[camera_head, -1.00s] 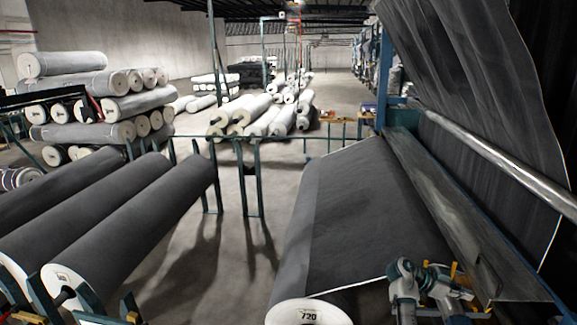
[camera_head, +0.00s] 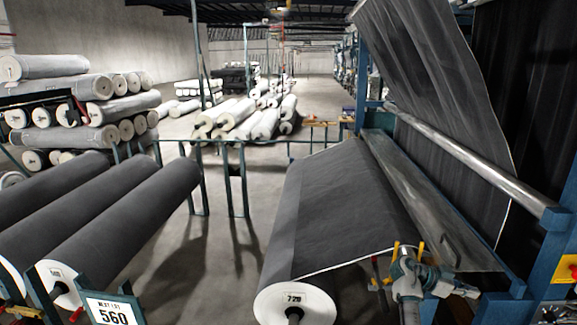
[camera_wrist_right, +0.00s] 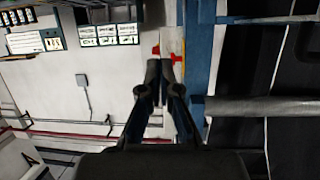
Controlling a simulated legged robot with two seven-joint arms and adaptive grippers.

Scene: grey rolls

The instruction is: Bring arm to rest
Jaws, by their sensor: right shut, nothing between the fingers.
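My right arm (camera_head: 408,270) rises from the bottom right of the head view, bent, with its end turned to the right. My right gripper (camera_head: 474,293) is small and dark there, in front of the blue machine frame. In the wrist view my right gripper (camera_wrist_right: 161,75) has its two dark fingers together, with nothing between them. A wall with posters and a red-and-yellow fitting show beyond the fingertips. My left gripper is not in view.
A dark fabric roll marked 720 (camera_head: 296,303) lies close left of my right arm. A blue machine frame (camera_head: 545,262) with a yellow box and red button (camera_head: 571,271) stands to the right. Other dark rolls (camera_head: 125,225) lie at left. Floor between is clear.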

